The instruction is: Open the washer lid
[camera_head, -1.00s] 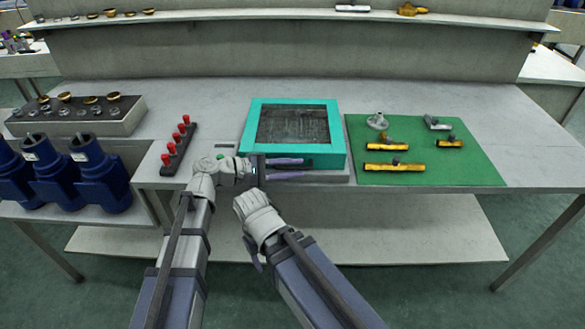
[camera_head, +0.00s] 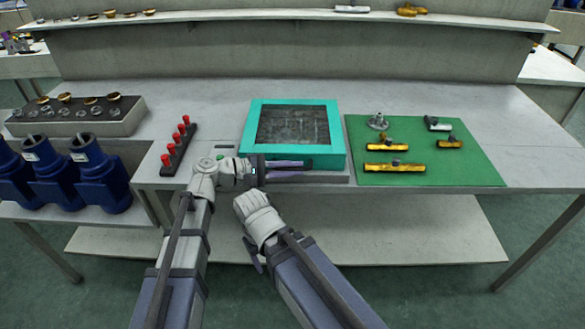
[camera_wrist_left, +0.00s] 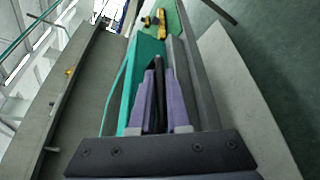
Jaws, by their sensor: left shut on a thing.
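The washer (camera_head: 340,140) is a teal square box on the table's front edge, with a dark grey panel (camera_head: 293,125) inside its teal top frame. The lid looks down. My left gripper (camera_head: 308,169) is at the washer's front side, its purple fingers lying along it. In the left wrist view the fingers (camera_wrist_left: 159,75) are shut on a dark bar (camera_wrist_left: 158,92), which looks like the lid handle, beside the teal wall (camera_wrist_left: 146,50). My right gripper (camera_head: 255,258) is below the table edge, mostly hidden by its own arm, so its jaws do not show clearly.
Right of the washer, a green mat (camera_head: 440,175) holds several yellow and grey parts. To the left are a black strip with red knobs (camera_head: 178,145), blue pump bodies (camera_head: 95,172) and a grey block of small parts (camera_head: 75,120). The table behind the washer is clear.

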